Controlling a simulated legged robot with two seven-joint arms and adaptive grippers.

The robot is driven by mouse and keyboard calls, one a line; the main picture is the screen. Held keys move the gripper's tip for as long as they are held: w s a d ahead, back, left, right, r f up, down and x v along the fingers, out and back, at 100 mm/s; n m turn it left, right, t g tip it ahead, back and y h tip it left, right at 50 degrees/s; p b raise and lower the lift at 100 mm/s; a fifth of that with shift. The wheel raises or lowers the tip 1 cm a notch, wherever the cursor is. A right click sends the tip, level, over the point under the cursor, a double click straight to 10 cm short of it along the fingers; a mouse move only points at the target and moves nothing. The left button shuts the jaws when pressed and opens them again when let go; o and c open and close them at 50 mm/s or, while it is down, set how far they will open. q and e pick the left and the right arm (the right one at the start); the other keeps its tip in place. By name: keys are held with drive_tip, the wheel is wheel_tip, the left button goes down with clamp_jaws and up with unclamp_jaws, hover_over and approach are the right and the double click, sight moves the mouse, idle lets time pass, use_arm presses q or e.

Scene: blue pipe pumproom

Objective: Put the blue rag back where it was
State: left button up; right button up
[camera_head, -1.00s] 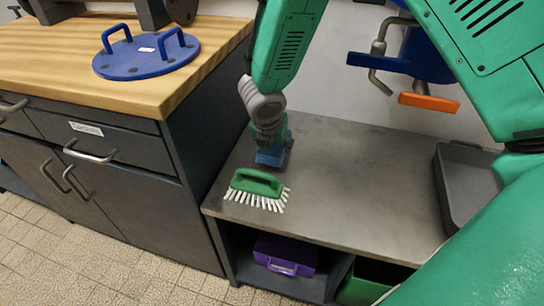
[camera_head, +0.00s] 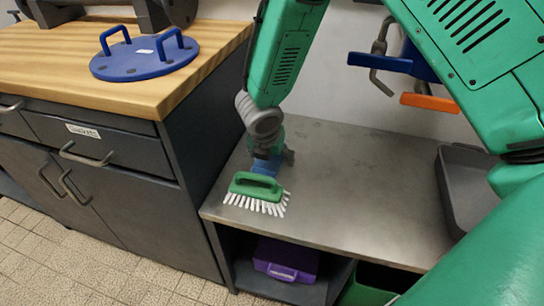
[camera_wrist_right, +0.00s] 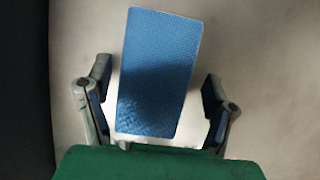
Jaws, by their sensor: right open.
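The blue rag (camera_wrist_right: 158,70) is a folded, textured rectangle in the right wrist view. It lies on the pale grey surface, with its near part in shadow between my right gripper's fingers. My right gripper (camera_wrist_right: 155,108) is open, with a visible gap on each side of the rag. In the head view my right gripper (camera_head: 272,158) is low over the metal bench, just behind the green brush. A patch of the blue rag (camera_head: 265,167) shows there, partly hidden by the gripper and brush. My left gripper is out of view.
The green brush (camera_head: 256,188) with white bristles sits at the bench's (camera_head: 345,195) front left. A grey tray (camera_head: 458,195) stands at the right. Blue and orange tools (camera_head: 430,103) hang on the wall. A wooden-topped cabinet (camera_head: 60,58) stands left. The bench middle is clear.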

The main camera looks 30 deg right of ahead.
drive_tip(key=p+v, duration=0.4)
drive_tip(key=v, duration=0.6)
drive_tip(key=shift+a+r, duration=0.1)
drive_tip(key=shift+r, duration=0.1)
drive_tip(key=shift+p+v, duration=0.5)
drive_tip(key=shift+v, duration=0.35)
drive_tip(key=shift+a, duration=0.15)
drive_tip(key=shift+s+f, duration=0.1)
